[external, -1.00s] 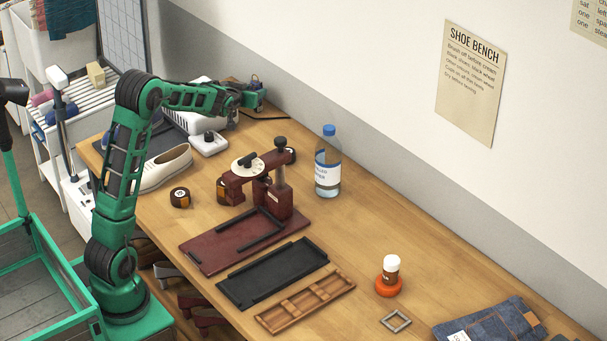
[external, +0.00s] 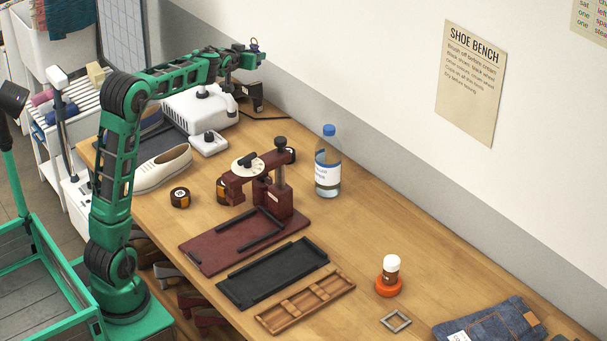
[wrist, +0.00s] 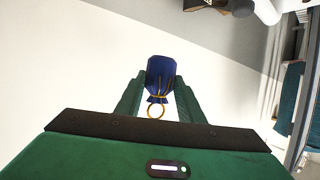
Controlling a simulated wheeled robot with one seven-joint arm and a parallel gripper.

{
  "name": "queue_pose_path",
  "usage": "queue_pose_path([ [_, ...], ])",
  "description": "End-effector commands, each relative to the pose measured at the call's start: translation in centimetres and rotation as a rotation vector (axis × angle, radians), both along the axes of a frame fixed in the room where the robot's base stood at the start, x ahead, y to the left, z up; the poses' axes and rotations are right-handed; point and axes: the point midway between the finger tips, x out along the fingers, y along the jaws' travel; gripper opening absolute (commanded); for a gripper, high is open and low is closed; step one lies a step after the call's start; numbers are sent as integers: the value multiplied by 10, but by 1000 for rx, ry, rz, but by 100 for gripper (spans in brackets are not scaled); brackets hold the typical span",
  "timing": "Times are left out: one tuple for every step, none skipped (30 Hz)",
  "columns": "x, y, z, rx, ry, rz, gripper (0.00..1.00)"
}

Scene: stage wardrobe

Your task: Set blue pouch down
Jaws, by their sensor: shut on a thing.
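The blue pouch (wrist: 161,74) is a small dark blue bag with a gold tie and a gold ring at its neck. In the wrist view it sits between the two green fingers of my gripper (wrist: 160,88), which are shut on it. In the external view my gripper (external: 254,60) is raised over the far left end of the bench, near the wall, and only a small bit of blue shows at its tip. The pouch is held in the air, clear of the bench top.
Below my gripper stand a dark brown object (external: 250,95) and a white machine (external: 198,108). A maroon press (external: 274,195), a water bottle (external: 328,165), a black tray (external: 272,274) and a wooden tray (external: 305,302) stand on the bench. Bare wood (external: 350,235) lies right of the press.

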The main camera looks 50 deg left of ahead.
Motion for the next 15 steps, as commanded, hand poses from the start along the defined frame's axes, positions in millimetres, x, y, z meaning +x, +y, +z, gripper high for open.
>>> queue_pose_path([
  [2,-5,7,0,-1,-4,13],
  [4,-13,4,-1,1,-9,13],
  [5,-20,3,0,1,-10,13],
  [6,-26,2,0,1,-12,13],
  [7,-32,1,0,1,-14,13],
  [9,-40,1,-1,1,-16,13],
  [10,-47,0,-1,1,-18,13],
  [11,-54,0,-1,1,-22,13],
  [12,-64,-1,0,0,-24,13],
  [13,-73,-2,0,0,-28,13],
  [14,-82,-2,0,1,-30,13],
  [15,-96,-4,-1,1,-35,13],
  [15,-106,-4,-1,1,-37,13],
  [16,-117,-5,0,1,-41,13],
  [16,-133,-5,-1,0,-46,13],
])
